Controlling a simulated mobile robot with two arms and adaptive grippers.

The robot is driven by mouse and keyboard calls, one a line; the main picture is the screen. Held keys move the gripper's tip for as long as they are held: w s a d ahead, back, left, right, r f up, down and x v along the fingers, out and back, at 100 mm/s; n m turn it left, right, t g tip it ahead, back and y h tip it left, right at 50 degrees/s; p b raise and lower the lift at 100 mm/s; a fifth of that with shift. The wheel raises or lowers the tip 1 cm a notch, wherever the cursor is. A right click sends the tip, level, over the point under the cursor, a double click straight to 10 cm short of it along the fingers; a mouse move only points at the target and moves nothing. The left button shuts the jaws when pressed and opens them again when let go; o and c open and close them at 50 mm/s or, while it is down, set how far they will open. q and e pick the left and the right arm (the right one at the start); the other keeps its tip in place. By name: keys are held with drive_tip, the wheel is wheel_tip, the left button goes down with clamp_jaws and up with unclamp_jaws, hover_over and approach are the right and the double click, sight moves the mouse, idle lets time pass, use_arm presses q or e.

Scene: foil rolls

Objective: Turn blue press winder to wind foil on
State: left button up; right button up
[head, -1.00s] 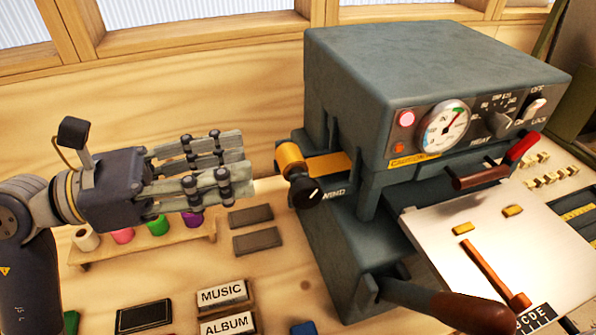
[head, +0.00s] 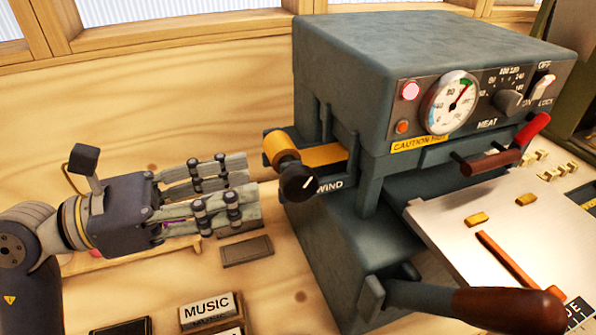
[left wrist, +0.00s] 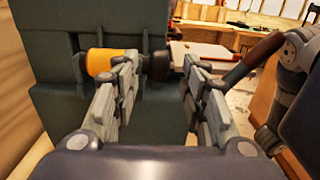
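The blue-grey press (head: 340,110) stands at the centre right in the head view. On its left side is the winder, a black knob (head: 298,183) with a white pointer line, beside the word WIND. A gold foil roll (head: 282,148) sits just behind the knob; the roll (left wrist: 100,62) and the knob (left wrist: 157,67) also show in the left wrist view. My left gripper (head: 252,192) is open and empty, its fingers pointing at the knob from the left, a short gap away. In the left wrist view the knob appears between the two fingers, beyond their tips. My right gripper is not visible.
A brown-handled lever (head: 500,303) sticks out at the press's lower front, and a red-tipped handle (head: 535,128) sits above the pale bed (head: 450,215). Dark flat blocks (head: 247,251) and a MUSIC sign (head: 209,309) lie on the wooden table below my left gripper.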

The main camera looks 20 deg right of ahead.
sight(287, 176)
use_arm(q)
drive_tip(key=d+p, duration=0.1)
drive_tip(key=d, duration=0.7)
drive_tip(key=shift+w+d+p, duration=0.15)
drive_tip(key=shift+d+p, duration=0.25)
clamp_jaws()
